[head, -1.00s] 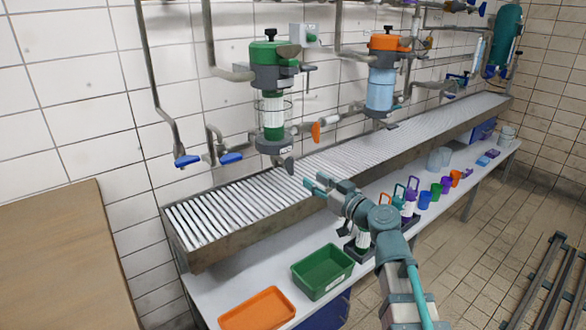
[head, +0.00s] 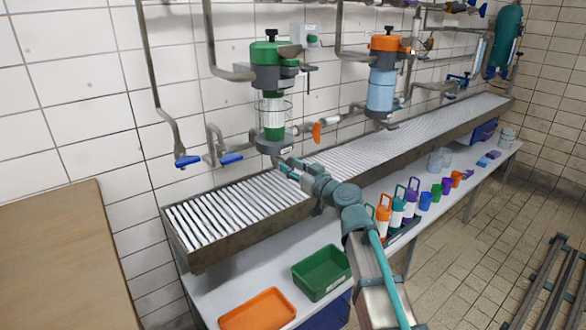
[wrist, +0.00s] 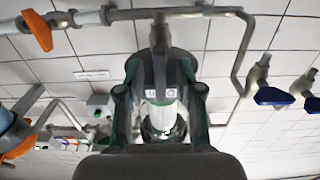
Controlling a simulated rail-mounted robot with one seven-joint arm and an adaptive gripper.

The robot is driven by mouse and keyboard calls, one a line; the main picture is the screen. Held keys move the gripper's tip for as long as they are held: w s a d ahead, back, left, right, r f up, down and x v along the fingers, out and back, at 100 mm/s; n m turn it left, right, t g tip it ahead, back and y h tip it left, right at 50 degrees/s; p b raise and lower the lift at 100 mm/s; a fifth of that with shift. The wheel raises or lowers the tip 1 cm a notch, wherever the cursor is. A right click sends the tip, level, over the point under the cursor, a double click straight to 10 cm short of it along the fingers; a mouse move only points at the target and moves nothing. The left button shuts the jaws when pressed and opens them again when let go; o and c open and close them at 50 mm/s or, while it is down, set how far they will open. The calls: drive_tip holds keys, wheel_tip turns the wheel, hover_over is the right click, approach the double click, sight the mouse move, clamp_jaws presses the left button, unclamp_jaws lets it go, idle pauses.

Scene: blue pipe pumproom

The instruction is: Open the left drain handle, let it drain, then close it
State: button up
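The left filter unit (head: 272,100) has a green cap, a clear body with a green lower part and a dark grey base. It is mounted on the wall above the left part of the grated trough (head: 215,216). Its grey drain handle (wrist: 159,72) shows in the wrist view, which is upside down. My gripper (head: 284,166) is just below the unit's base in the head view. In the wrist view its two fingers (wrist: 160,92) are apart, one on each side of the handle, with gaps visible. The handle is mostly hidden by my gripper in the head view.
A second unit with an orange cap (head: 383,43) hangs to the right. An orange valve handle (head: 317,132) and blue valve handles (head: 187,161) are nearby on the pipes. A green tray (head: 322,272), an orange tray (head: 258,308) and several bottles stand on the lower shelf.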

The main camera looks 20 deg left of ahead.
drive_tip(key=shift+c, duration=0.3)
clamp_jaws()
drive_tip(key=shift+m, duration=0.4)
drive_tip(key=m+b, duration=0.1)
drive_tip(key=m, duration=0.7)
drive_tip(key=shift+p, duration=0.35)
drive_tip(key=m+p, duration=0.1)
drive_tip(key=m, duration=0.4)
drive_tip(key=shift+p, duration=0.35)
drive_tip(key=m+p, duration=0.2)
drive_tip(key=m, duration=0.2)
drive_tip(key=shift+m, duration=0.3)
